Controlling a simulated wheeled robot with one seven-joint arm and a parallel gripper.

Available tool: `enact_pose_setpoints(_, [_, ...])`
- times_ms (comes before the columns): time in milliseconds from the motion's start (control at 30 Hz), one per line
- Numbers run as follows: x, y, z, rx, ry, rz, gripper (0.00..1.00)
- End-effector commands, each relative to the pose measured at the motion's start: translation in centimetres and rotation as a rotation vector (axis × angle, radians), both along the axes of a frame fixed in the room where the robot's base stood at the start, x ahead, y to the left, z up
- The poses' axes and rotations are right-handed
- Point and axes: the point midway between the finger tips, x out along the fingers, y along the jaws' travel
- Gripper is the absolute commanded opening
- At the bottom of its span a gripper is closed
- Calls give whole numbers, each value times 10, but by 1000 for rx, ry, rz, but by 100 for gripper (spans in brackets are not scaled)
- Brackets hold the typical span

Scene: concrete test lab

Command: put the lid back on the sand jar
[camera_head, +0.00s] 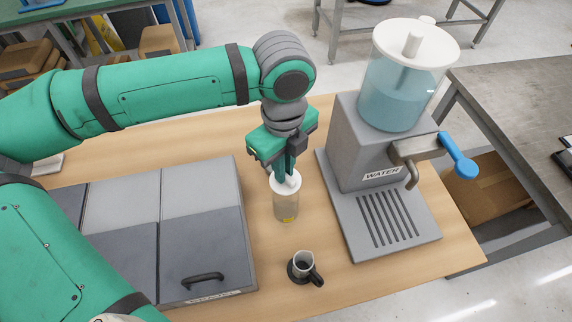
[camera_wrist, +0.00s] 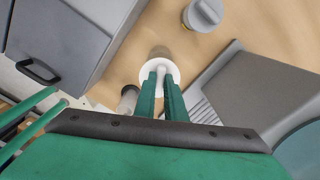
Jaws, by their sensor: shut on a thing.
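My gripper (camera_head: 289,170) is shut on the knob of the white lid (camera_head: 285,186). In the wrist view the lid (camera_wrist: 160,68) shows as a white disc at the tips of my gripper (camera_wrist: 160,76). The clear sand jar (camera_head: 286,207), with a yellow label low on its side, stands upright on the wooden table directly under the lid. In the wrist view the jar (camera_wrist: 160,51) shows just past the lid's edge. The lid is at the jar's mouth and hides it; I cannot tell whether it is fully seated.
A grey water dispenser (camera_head: 365,150) with a blue lever stands right of the jar. A small dark cup (camera_head: 302,267) stands in front. A grey compartment box (camera_head: 200,245) is at left. A grey-white round object (camera_wrist: 203,14) stands beyond the jar in the wrist view.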

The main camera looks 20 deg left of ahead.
Motion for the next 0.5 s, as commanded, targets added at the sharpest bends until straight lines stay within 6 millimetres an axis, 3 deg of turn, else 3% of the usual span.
enact_pose_setpoints(500, [1, -3, -40, 0, 1, -6, 0])
